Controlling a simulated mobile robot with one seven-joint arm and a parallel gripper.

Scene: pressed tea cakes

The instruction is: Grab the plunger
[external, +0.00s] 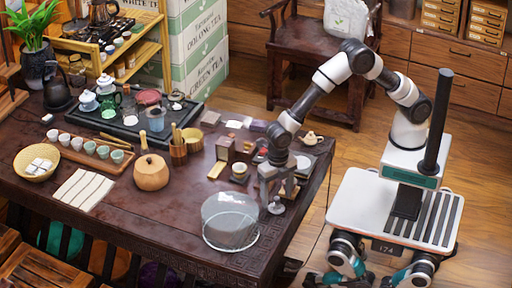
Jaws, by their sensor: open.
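My gripper (274,190) points down over the right part of the dark wooden table (190,240). It is open. A small metallic, round-based piece (277,207) stands right below the fingers; it may be the plunger, but it is too small to be sure. I cannot tell whether the fingers touch it. A clear round glass vessel or cover (230,221) stands just left of it, near the table's front edge. My arm and gripper hide part of the table behind them.
Small boxes and a cup (240,172) stand behind and left of my gripper. A small teapot (312,138) is behind it. A round wooden jar (151,172), a tea tray (127,120) and a basket (37,162) stand farther left. The front middle of the table is clear.

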